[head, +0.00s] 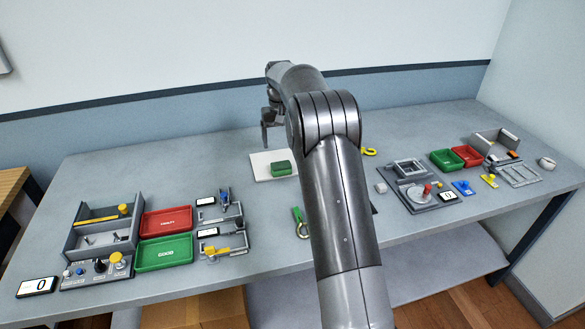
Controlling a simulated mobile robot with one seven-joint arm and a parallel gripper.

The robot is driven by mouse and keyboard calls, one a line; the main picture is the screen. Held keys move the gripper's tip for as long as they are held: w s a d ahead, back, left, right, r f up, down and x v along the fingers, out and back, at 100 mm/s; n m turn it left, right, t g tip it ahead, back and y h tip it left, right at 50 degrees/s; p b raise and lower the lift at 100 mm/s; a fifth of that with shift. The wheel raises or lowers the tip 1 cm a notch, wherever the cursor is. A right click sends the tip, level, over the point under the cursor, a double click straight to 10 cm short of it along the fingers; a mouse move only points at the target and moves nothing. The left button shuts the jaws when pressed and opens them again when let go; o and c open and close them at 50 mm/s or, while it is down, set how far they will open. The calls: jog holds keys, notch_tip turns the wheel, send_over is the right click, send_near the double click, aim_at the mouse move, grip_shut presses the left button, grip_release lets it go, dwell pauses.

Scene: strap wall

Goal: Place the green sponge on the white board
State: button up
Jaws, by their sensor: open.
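The green sponge (281,168) rests on the white board (261,171), towards its right side. The board lies flat on the grey table behind the middle, and my arm hides part of its right side. My gripper (266,142) is open and empty, above the board's back edge and apart from the sponge. Its fingers point down.
A red tray (165,221) and a green tray (163,252) lie at the left beside a grey box (102,230). A green strap (299,220) lies in front of the board. Small green (446,160) and red bins (467,156) stand at the right. The table's back left is clear.

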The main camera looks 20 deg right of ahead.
jog(key=s+a+r+t, duration=0.1)
jog(key=s+r, duration=0.7)
jog(key=s, duration=0.3)
jog(key=s+a+r+t, duration=0.2)
jog(key=s+r, duration=0.5)
jog(key=s, duration=0.3)
jog(key=s+f+t, duration=0.1)
jog(key=s+f, duration=0.1)
jog(key=s, duration=1)
jog(key=s+a+f+t, duration=0.1)
jog(key=s+f, duration=0.1)
jog(key=s, duration=1.1)
jog(key=shift+a+f+t, duration=0.25)
jog(key=shift+f+t, duration=0.05)
jog(key=shift+f, duration=0.1)
jog(key=shift+o, duration=0.3)
